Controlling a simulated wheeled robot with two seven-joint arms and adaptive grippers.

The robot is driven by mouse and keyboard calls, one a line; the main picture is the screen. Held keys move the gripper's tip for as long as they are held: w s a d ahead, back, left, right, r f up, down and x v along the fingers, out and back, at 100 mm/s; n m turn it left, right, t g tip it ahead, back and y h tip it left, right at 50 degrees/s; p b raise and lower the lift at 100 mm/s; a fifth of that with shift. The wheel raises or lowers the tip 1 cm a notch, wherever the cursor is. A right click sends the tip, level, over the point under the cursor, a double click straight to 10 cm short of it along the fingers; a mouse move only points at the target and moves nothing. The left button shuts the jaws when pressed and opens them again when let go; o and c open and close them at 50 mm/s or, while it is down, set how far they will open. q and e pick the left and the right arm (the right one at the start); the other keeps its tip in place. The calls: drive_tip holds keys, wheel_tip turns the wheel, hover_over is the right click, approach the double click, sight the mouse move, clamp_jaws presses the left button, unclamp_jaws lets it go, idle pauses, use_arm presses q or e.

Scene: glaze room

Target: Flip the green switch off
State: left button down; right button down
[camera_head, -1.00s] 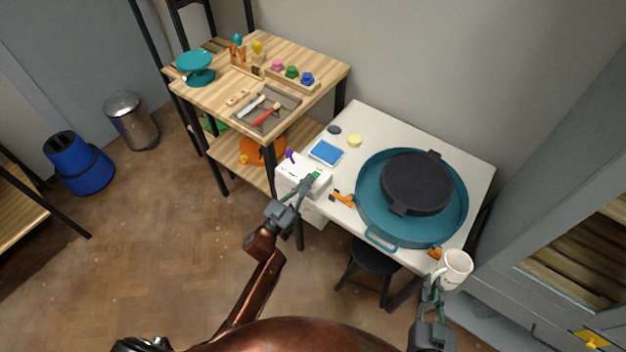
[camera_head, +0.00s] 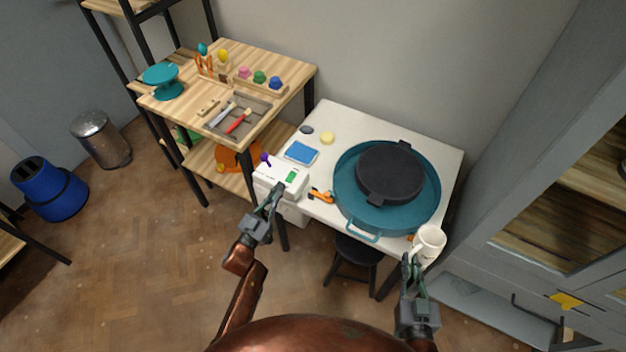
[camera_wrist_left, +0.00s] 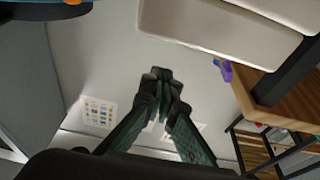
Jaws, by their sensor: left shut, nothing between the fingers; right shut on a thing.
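The green switch (camera_head: 291,176) is on top of a white box (camera_head: 268,178) at the left front corner of the white table. A purple switch (camera_head: 265,159) sticks up at the box's back left; it also shows in the left wrist view (camera_wrist_left: 226,71). My left gripper (camera_head: 277,189) is shut and empty, just in front of and left of the green switch; I cannot tell if it touches the box. In the left wrist view its fingertips (camera_wrist_left: 161,80) are together, and the green switch is not seen. My right gripper (camera_head: 411,259) is shut on a white mug (camera_head: 431,241).
A teal tray (camera_head: 345,205) with a black round pan (camera_head: 389,172) fills much of the table. An orange-handled item (camera_head: 321,196) and a blue pad (camera_head: 301,152) lie near the box. A wooden workbench (camera_head: 292,83) stands behind left. A dark stool (camera_head: 355,252) is below.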

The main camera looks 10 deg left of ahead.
use_arm(q)
drive_tip(key=f+v, duration=0.1)
drive_tip(key=v, duration=0.5)
drive_tip(key=shift+f, duration=0.25)
drive_tip(key=shift+w, duration=0.1)
